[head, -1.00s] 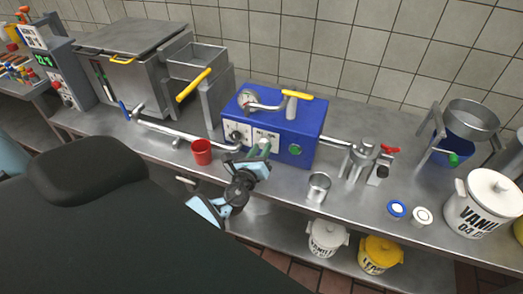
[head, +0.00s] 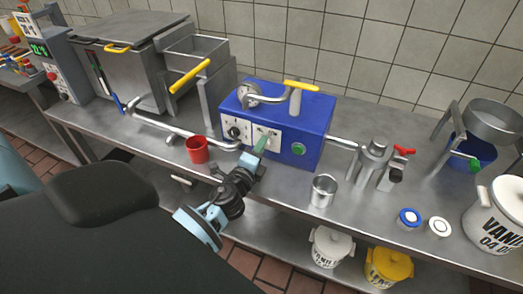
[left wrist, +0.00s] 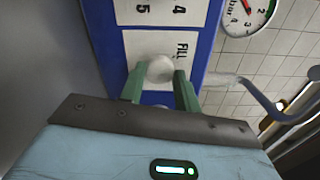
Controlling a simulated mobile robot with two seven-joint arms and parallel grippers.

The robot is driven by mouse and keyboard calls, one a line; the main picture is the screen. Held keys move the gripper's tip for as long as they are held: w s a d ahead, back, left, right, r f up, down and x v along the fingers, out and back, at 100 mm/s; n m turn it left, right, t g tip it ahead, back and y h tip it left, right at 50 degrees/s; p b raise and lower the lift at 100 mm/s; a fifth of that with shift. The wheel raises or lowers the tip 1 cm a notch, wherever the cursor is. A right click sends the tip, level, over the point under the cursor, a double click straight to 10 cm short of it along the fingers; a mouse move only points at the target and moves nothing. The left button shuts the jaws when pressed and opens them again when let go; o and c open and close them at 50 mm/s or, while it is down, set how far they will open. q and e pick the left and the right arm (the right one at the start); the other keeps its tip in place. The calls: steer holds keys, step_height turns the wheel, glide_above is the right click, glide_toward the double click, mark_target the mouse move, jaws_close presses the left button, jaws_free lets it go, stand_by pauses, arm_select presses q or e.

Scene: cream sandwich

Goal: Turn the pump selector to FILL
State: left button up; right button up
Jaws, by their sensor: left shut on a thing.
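The blue pump box (head: 318,125) stands on the steel counter with white plates on its front. My left gripper (head: 261,146) is at the right-hand plate. In the left wrist view its green fingers (left wrist: 160,88) stand on both sides of a round pale selector knob (left wrist: 160,68) and are shut on it. The word FILL (left wrist: 181,47) shows sideways beside the knob, on the white plate. The knob's pointer cannot be made out, so its setting is unclear. My right gripper is not in view.
A red cup (head: 197,150) stands left of my left gripper. A green button (head: 298,149) is on the box front to the right. A steel cup (head: 323,191) stands near the counter's front edge. A pressure gauge (left wrist: 247,14) shows beside the panel.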

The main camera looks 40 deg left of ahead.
arm_select(q)
steer(key=shift+n, duration=1.3)
steer(key=shift+b, duration=0.3)
steer(key=o, duration=1)
steer(key=shift+s, duration=0.15)
steer(key=v, duration=0.6)
steer(key=shift+s+d+b, duration=0.15)
steer(key=shift+s+b, duration=0.1)
steer(key=shift+b, duration=0.05)
steer(key=shift+s+d, duration=0.1)
steer(key=shift+s, duration=0.35)
